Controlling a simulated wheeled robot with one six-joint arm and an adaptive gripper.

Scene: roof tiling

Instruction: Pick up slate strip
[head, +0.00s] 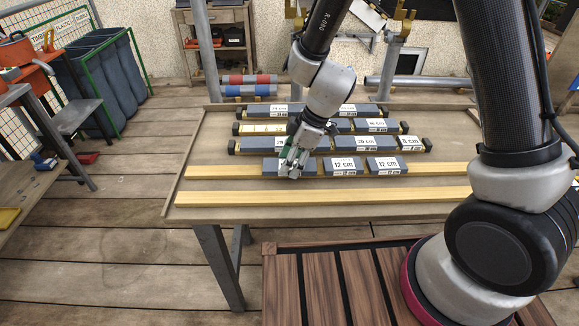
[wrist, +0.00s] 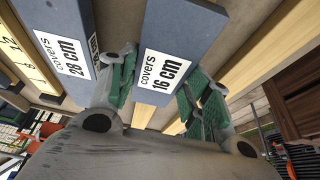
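A dark grey slate strip labelled "covers 16 cm" (wrist: 178,30) shows between the fingers of my gripper (wrist: 157,85) in the wrist view. The fingers are spread apart with green pads, one on each side of the strip's near part. I see no clear grip on it. In the head view my gripper (head: 292,165) is low over the left strip (head: 270,167) of the front row and hides its label. Two strips labelled 12 cm (head: 343,175) lie to the right in that row.
A strip labelled 28 cm (wrist: 58,25) lies left of the fingers in the wrist view. More strips lie in rows behind on the tilted board (head: 200,140). Bare wooden battens (head: 330,198) cross its front. Blue bins (head: 100,80) stand at left.

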